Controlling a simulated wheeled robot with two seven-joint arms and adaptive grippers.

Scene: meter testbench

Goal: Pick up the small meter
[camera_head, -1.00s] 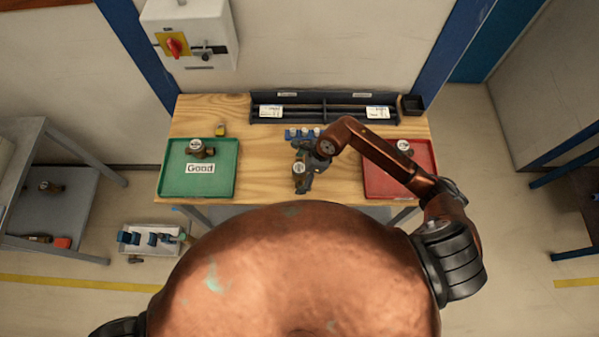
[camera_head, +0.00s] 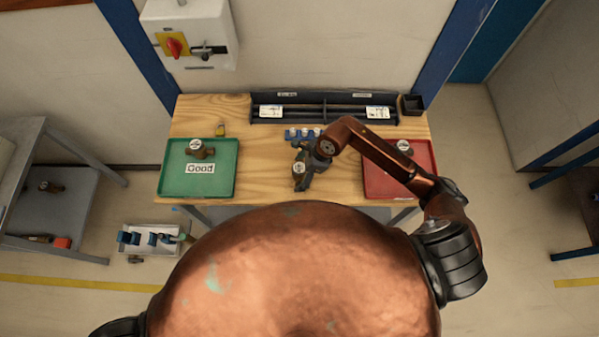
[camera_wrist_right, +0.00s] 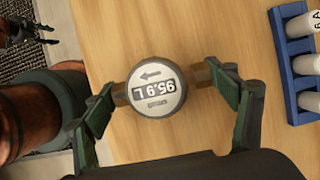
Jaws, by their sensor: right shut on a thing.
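The small meter (camera_head: 299,168) has a round white dial and brass pipe ends. It is at the front middle of the wooden bench. In the head view the right gripper (camera_head: 302,176) is small and partly hidden by my arm. Whether the meter touches the bench is unclear. A dark gripper, likely my left one (camera_wrist_right: 38,32), shows at the top left of the wrist view, its opening unclear.
A green tray (camera_head: 180,188) labelled Good holds another meter (camera_head: 200,149). A red tray (camera_head: 376,187) lies right, partly behind my arm. A blue rack (camera_head: 291,135) with white-topped items stands behind the gripper. A dark shelf unit (camera_head: 330,98) lines the back.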

